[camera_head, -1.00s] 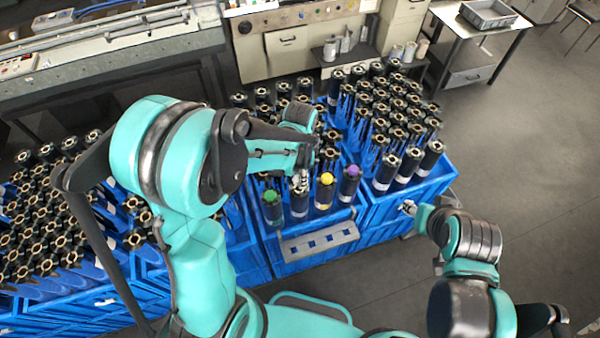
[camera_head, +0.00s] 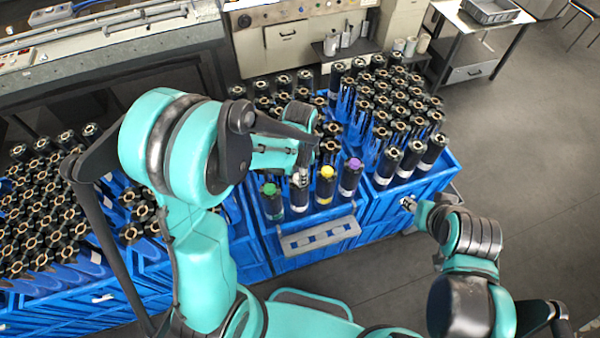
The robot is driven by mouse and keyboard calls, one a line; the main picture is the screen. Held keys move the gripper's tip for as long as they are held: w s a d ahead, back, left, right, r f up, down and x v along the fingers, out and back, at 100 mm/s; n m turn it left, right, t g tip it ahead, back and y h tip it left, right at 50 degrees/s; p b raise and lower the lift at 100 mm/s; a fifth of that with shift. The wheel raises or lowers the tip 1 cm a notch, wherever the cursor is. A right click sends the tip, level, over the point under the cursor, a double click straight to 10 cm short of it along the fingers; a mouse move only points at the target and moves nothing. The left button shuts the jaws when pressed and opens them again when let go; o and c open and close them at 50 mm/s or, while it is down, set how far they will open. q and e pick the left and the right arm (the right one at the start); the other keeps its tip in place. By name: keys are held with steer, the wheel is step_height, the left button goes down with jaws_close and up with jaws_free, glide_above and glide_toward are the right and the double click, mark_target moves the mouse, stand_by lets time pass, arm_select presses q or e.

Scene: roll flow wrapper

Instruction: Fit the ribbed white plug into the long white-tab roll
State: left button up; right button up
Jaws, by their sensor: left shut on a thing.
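My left gripper (camera_head: 301,172) reaches over the front row of rolls and is shut on a small pale plug, mostly hidden by the fingers. It is directly over the second roll from the left (camera_head: 299,198), a dark upright roll with a pale band. The plug's ribs are too small to make out, and I cannot tell whether it touches the roll's top. Beside this roll stand rolls with a green plug (camera_head: 269,188), a yellow plug (camera_head: 327,171) and a purple plug (camera_head: 354,164). My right gripper (camera_head: 408,204) is beside the right blue crate, its fingers too small to read.
The blue crates (camera_head: 345,235) hold many dark upright rolls packed closely around my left gripper. A grey slotted bar (camera_head: 318,237) is at the middle crate's front. A machine stands behind. Open floor (camera_head: 530,200) lies to the right.

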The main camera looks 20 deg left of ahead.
arm_select(q)
steer(key=shift+b, duration=0.35)
stand_by(0.7)
steer(key=shift+f+b, duration=0.55)
steer(key=shift+f, duration=0.1)
steer(key=o, duration=0.5)
steer(key=shift+c, duration=0.2)
step_height(320, 180, up, 11)
steer(key=p, duration=0.7)
